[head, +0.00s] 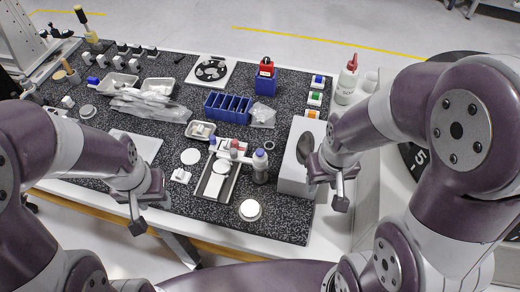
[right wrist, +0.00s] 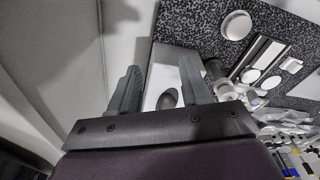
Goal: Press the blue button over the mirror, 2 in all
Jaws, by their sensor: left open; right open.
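A blue button (head: 318,79) on a small white base stands at the top of a column at the table's right edge, above a green button (head: 314,98) and an orange one (head: 311,114). Below them is a light grey box (head: 294,178) with a dark oval mirror (head: 305,148). The oval also shows in the right wrist view (right wrist: 167,99). My right gripper (head: 325,190) is open and empty beside the box, below the buttons. My left gripper (head: 150,212) is open and empty at the table's front left. The blue button cannot be made out in the right wrist view.
A white bottle with a red cap (head: 347,80) stands right of the buttons. A red and blue block (head: 266,78) stands to their left. A blue divided bin (head: 228,106), a tray (head: 216,178) and a small bottle (head: 260,166) occupy the middle of the speckled table.

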